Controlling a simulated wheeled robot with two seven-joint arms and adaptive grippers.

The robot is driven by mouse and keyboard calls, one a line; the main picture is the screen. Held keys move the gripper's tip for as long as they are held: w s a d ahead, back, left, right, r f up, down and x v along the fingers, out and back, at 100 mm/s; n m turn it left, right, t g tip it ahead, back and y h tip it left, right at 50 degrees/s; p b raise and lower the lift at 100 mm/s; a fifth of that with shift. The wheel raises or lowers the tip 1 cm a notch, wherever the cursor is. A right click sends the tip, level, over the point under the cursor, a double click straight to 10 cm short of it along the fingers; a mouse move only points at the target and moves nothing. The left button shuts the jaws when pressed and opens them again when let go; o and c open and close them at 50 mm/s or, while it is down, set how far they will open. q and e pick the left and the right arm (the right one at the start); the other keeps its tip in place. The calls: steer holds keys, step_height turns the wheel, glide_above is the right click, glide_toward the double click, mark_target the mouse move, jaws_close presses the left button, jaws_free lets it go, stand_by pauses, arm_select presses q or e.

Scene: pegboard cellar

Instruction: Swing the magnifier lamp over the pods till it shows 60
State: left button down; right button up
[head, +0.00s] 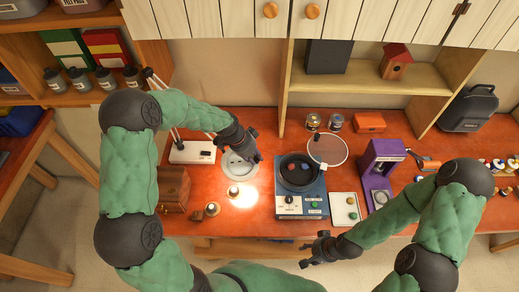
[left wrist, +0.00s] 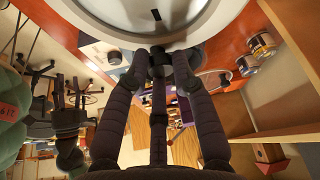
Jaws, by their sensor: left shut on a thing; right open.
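The magnifier lamp's white round head (head: 236,167) hangs over the left-middle of the orange-red worktop; its rods rise from a white base (head: 192,152) behind my left arm. My left gripper (head: 256,156) is shut on the head at its right edge. In the left wrist view the white head (left wrist: 205,25) fills the top, and my fingers (left wrist: 158,62) meet at its near rim. A bright light patch lies below the head, on a small brass-coloured piece (head: 233,191). I cannot tell which items are the pods, and no reading is legible. My right gripper (head: 318,248) is open and empty at the front edge.
A blue device (head: 301,205) with a black bowl stands right of the lamp head, with a clear round disc (head: 327,150) above it. A white tray (head: 345,209) and a purple machine (head: 381,166) stand further right. A brown wooden box (head: 173,188) stands at left.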

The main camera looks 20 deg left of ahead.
arm_select(q)
steer(key=s+a+m+g+b, duration=0.1)
steer(key=s+a+m+b, duration=0.2)
steer(key=s, duration=0.6)
steer(key=s+a+m+g+b, duration=0.1)
steer(key=s+a+b, duration=0.3)
steer(key=s, duration=0.5)
steer(key=shift+s+a+m+h, duration=0.2)
steer(key=shift+a+m+h, duration=0.25)
steer(key=shift+m, duration=0.45)
steer(key=c, duration=1.1)
jaws_free()
steer(key=shift+o, duration=0.2)
steer(key=shift+a+r, duration=0.1)
steer(key=v, duration=1.1)
steer(key=shift+r, duration=0.35)
steer(key=shift+w+a, duration=0.1)
steer(key=shift+a, duration=0.05)
